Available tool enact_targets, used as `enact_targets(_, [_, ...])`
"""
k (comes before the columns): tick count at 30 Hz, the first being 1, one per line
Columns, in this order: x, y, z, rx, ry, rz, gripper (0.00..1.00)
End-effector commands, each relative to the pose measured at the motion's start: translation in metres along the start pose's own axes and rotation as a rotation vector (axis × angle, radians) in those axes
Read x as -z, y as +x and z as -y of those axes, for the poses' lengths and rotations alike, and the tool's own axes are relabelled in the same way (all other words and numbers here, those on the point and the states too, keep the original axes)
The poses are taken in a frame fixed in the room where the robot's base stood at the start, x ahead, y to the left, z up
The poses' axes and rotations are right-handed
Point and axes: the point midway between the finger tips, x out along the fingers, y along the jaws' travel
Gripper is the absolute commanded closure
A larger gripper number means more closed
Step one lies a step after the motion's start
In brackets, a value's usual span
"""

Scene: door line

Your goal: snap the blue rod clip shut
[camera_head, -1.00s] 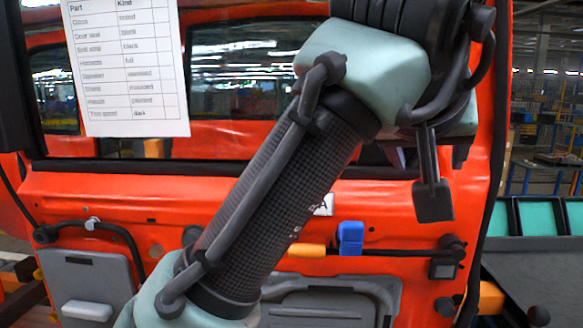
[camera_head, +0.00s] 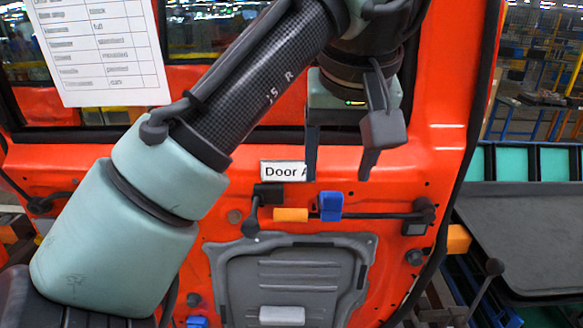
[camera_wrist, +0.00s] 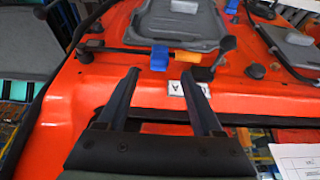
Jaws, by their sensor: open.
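The blue rod clip (camera_head: 330,205) sits around a dark horizontal rod (camera_head: 375,215) on the orange-red door, just right of an orange sleeve (camera_head: 291,214). The clip also shows in the wrist view (camera_wrist: 159,58), where the fingers point towards it. Whether its latch is raised or closed is too small to tell. My gripper (camera_head: 339,173) is open and empty, its two dark fingers pointing down just above the clip in the head view. In the wrist view my gripper (camera_wrist: 161,74) has its fingertips apart, with the clip beyond the gap between them.
A grey panel (camera_head: 290,275) lies below the rod. A printed sheet (camera_head: 98,48) hangs at upper left. A dark tray table (camera_head: 520,235) stands at right. A small lever (camera_head: 255,208) stands at the rod's left end.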

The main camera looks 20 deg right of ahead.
Motion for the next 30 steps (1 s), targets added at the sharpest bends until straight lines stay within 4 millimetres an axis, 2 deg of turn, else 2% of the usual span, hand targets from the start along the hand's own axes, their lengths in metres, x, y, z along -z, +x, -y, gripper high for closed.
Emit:
enact_targets(6, [0.0, 0.032, -0.002, -0.005, 0.0, 0.003, 0.32])
enact_targets(12, [0.0, 0.052, -0.001, -0.004, 0.001, 0.001, 0.32])
enact_targets(25, [0.0, 0.06, 0.0, 0.0, 0.001, -0.002, 0.32])
enact_targets(26, [0.0, 0.06, 0.0, 0.0, 0.001, -0.002, 0.34])
enact_targets(30, [0.0, 0.06, 0.0, 0.0, 0.001, -0.002, 0.59])
